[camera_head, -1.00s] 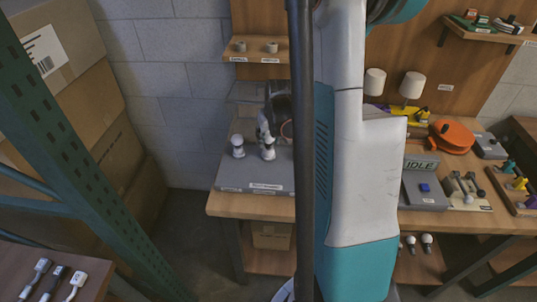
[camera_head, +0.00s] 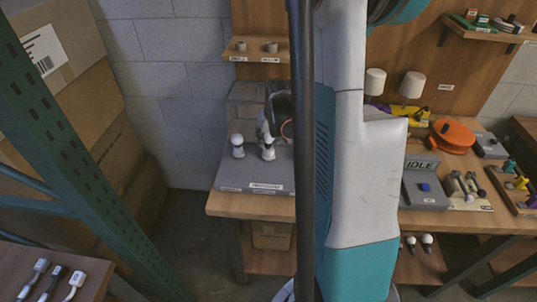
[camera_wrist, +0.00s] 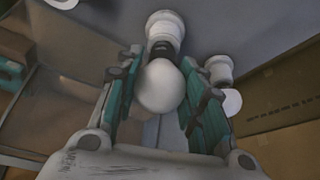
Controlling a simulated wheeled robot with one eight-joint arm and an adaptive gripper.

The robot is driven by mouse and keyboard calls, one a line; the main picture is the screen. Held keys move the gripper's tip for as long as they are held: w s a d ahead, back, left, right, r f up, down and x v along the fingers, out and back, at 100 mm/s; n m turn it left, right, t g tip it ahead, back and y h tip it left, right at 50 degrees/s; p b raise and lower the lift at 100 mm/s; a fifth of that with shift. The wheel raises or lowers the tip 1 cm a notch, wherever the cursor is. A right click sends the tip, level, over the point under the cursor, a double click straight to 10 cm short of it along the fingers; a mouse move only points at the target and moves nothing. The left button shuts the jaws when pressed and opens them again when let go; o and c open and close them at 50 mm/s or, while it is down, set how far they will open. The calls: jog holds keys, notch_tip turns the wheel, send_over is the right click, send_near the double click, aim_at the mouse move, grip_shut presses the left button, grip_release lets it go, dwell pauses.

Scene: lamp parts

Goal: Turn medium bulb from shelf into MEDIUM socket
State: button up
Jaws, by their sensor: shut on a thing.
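My gripper (camera_wrist: 160,100) is shut on a white round bulb (camera_wrist: 160,87), with a teal-edged finger on each side of it. The bulb's dark base points at a white socket (camera_wrist: 165,25) and meets its mouth or is very close to it; I cannot tell how deep it sits. In the head view my gripper (camera_head: 267,122) is over that socket (camera_head: 268,153) on the grey board (camera_head: 228,178), partly hidden by my arm. A second socket (camera_wrist: 218,70) beside it bears a white bulb (camera_wrist: 232,102); this bulb also shows in the head view (camera_head: 237,140). The board's labels are unreadable.
Two bulbs (camera_head: 427,240) stand on the lower shelf right of my arm. A grey box with an IDLE display (camera_head: 421,165) and an orange round thing (camera_head: 453,136) are on the bench's right. A small shelf (camera_head: 257,56) hangs above the board. Cardboard boxes (camera_head: 75,60) stand left.

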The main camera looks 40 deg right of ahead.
jog(key=shift+f, duration=0.1)
dwell(0.4)
jog(key=m+g+h+b, duration=0.1)
jog(key=m, duration=0.3)
jog(key=shift+a+f, duration=0.1)
jog(key=shift+m+g+h, duration=0.4)
jog(key=shift+m+h, duration=0.1)
jog(key=shift+m, duration=1)
jog(key=shift+m+g+b, duration=0.4)
jog(key=shift+m+g, duration=0.1)
jog(key=shift+m, duration=0.7)
jog(key=m+g, duration=0.1)
jog(key=m, duration=0.3)
jog(key=shift+g+h+b, duration=0.3)
jog(key=shift+g, duration=0.1)
jog(key=shift+m, duration=0.3)
